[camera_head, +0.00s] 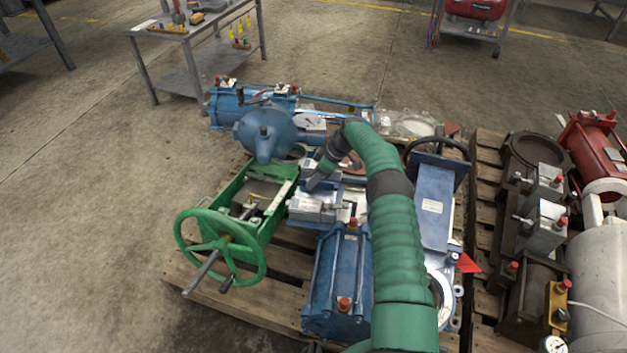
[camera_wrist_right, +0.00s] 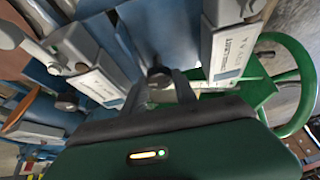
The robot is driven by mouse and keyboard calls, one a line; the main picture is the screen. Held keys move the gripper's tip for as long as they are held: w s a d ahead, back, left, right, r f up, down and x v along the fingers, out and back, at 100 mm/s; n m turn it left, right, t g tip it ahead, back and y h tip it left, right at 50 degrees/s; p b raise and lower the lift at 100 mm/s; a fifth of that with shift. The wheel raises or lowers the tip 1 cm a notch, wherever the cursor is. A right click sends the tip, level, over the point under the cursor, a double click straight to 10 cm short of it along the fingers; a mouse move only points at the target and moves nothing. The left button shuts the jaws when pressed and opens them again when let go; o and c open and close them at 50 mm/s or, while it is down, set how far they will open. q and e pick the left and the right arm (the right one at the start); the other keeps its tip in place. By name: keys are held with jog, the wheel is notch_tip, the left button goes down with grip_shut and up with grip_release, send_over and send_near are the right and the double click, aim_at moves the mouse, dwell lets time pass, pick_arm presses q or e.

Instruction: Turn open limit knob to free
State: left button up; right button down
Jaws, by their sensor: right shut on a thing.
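The actuator has a grey limit block (camera_head: 313,210) with white labels, next to a blue cylinder (camera_head: 337,285) on the pallet. My right arm, in a green sleeve, reaches over from the front and bends down to this block. My right gripper (camera_head: 312,180) is at the block's far side. In the right wrist view, a small dark knob (camera_wrist_right: 159,76) sits between the fingertips of my right gripper (camera_wrist_right: 160,88), which is shut on it. Labelled grey blocks (camera_wrist_right: 108,85) stand on both sides; their print is too small to read surely. The knob's setting cannot be told. My left gripper is out of view.
A green handwheel (camera_head: 222,245) and green frame stand at the left of the pallet (camera_head: 190,275). A blue gate valve (camera_head: 432,205) is close on the right of my arm. Another loaded pallet (camera_head: 487,165) lies at right. The floor at left is clear.

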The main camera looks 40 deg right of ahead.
jog(key=shift+s+d, duration=0.1)
jog(key=shift+d, duration=0.05)
jog(key=c, duration=1)
grip_release()
jog(key=p+v, duration=0.8)
jog(key=v, duration=0.8)
jog(key=shift+d+r+p, duration=0.2)
jog(key=shift+r+p, duration=0.05)
jog(key=shift+p, duration=0.05)
